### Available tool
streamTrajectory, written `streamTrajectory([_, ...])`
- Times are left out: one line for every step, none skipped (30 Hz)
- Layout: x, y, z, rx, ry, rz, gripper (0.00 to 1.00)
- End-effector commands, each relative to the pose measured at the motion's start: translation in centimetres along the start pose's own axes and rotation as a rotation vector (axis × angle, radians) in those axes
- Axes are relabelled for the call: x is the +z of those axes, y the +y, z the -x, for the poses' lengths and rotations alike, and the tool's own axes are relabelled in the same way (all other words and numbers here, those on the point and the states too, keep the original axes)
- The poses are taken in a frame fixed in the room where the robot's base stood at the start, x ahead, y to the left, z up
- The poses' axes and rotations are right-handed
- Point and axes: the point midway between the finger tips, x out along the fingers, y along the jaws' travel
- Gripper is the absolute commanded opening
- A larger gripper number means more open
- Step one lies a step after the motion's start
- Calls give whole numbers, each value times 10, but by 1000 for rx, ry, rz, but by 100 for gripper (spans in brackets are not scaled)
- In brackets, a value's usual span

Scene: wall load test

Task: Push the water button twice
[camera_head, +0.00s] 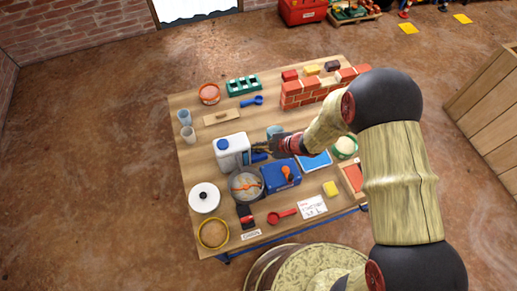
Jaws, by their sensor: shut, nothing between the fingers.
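A white water container (232,153) with a blue round piece on top (222,144) stands near the middle of the wooden table. I cannot tell for sure whether this blue piece is the water button. My gripper (259,149) is shut and empty, reaching in from the right. Its tips are close to the container's right side; I cannot tell whether they touch it. Small blue parts show below the tips, partly hidden. A light blue cup (274,132) stands just behind my gripper, partly covered by it.
A metal pot (246,195) and a blue box (281,181) stand in front of the container. A low brick wall (320,90) stands at the back right. Two cups (184,117) are at the left edge.

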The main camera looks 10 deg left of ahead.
Motion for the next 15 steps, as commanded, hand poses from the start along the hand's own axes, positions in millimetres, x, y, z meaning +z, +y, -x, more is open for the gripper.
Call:
streamTrajectory([1, -1, -1, 0, 0, 0, 0])
streamTrajectory([1, -1, -1, 0, 0, 0, 0])
streamTrajectory([1, -1, -1, 0, 0, 0, 0])
streamTrajectory([1, -1, -2, 0, 0, 0, 0])
streamTrajectory([1, -1, -2, 0, 0, 0, 0])
streamTrajectory([2, -2, -2, 0, 0, 0, 0])
streamTrajectory([2, -2, -2, 0, 0, 0, 0])
streamTrajectory([2, -2, -2, 0, 0, 0, 0])
streamTrajectory([2, -2, -3, 0, 0, 0, 0])
streamTrajectory([2, -2, -3, 0, 0, 0, 0])
streamTrajectory([2, -3, -3, 0, 0, -1, 0])
streamTrajectory([3, -3, -4, -1, 0, -1, 0])
streamTrajectory([3, -3, -4, -1, 0, -1, 0])
streamTrajectory([3, -3, -4, -1, 0, -1, 0])
streamTrajectory([3, -4, -4, -1, 0, -1, 0])
